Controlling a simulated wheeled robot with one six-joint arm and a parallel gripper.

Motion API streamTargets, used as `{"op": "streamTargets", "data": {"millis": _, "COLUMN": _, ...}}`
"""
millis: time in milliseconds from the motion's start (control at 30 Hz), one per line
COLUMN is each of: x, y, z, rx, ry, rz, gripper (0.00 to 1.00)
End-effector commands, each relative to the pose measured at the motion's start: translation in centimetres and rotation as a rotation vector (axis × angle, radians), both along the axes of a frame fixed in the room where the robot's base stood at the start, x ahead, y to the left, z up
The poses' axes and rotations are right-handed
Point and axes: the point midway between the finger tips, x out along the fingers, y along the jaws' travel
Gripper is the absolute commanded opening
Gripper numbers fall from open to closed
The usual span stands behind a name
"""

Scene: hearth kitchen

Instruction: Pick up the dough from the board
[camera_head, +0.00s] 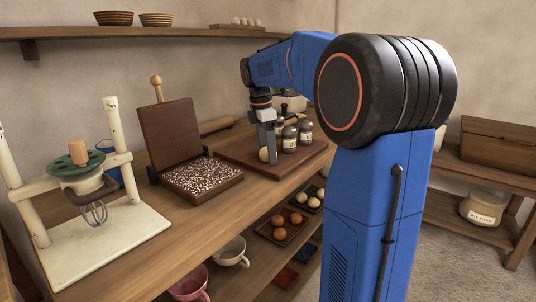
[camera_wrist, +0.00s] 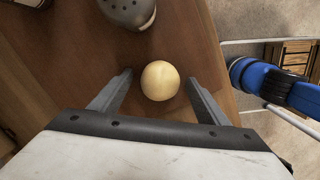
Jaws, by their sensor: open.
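The dough (camera_wrist: 160,80) is a pale yellow ball on the dark wooden board (camera_wrist: 185,35). In the head view the dough (camera_head: 264,154) shows at the board's (camera_head: 240,150) near left part, partly hidden by a finger. My gripper (camera_wrist: 158,88) is open, with one finger on each side of the dough and a gap on both sides in the wrist view. In the head view my gripper (camera_head: 268,140) points down at the dough.
Shakers or jars (camera_head: 289,138) stand on the board close to the right of my gripper; one metal lid (camera_wrist: 128,10) shows near the dough. An open hinged wooden box (camera_head: 203,175) with speckled contents is to the left. A mixer stand (camera_head: 85,190) is farther left.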

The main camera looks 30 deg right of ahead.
Motion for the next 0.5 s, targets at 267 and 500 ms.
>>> {"op": "streamTargets", "data": {"millis": 267, "x": 0.01, "y": -0.01, "z": 0.02, "rx": 0.0, "ry": 0.0, "rz": 0.0, "gripper": 0.45}}
{"op": "streamTargets", "data": {"millis": 500, "x": 0.01, "y": -0.01, "z": 0.05, "rx": 0.0, "ry": 0.0, "rz": 0.0, "gripper": 0.35}}
